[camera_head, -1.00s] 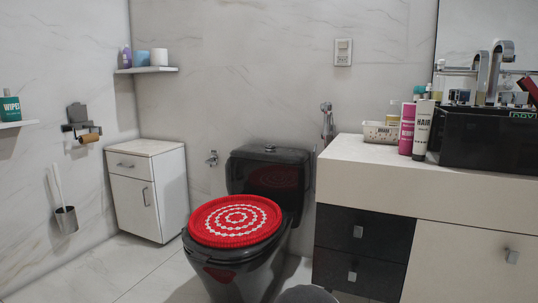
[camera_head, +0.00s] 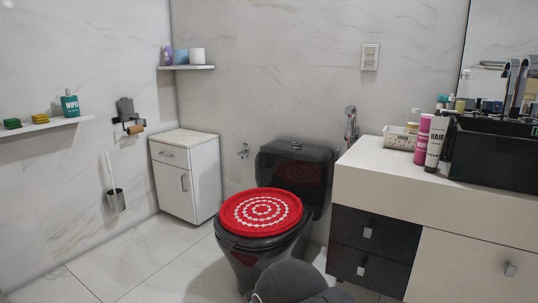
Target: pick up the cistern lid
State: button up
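The cistern lid (camera_head: 284,148) is the glossy black top of the black toilet tank (camera_head: 318,200), in the middle of the head view. It sits flat on the tank against the marble wall, with a small round button on top. The toilet's seat lid under it wears a red cover with white rings (camera_head: 261,212). A dark grey rounded part of my own arm shows at the bottom middle, in front of the toilet bowl. My gripper is not in view, and nothing touches the cistern lid.
A counter (camera_head: 345,175) with dark drawers (camera_head: 370,238) stands close on the right of the tank, with bottles and a basket (camera_head: 399,137) on it. A white cabinet (camera_head: 187,180) stands left. A spray hose (camera_head: 351,124) hangs behind. The floor at left is clear.

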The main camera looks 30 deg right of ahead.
aim_at(310, 153)
jog(key=u, duration=0.85)
jog(key=k, duration=1.1)
jog(key=u, duration=0.55)
jog(key=i, duration=1.15)
jog(key=z, duration=0.65)
jog(key=i, duration=1.85)
jog(key=z, duration=1.1)
jog(key=i, duration=1.2)
jog(key=z, duration=1.8)
jog(key=i, duration=0.65)
jog(key=z, duration=0.55)
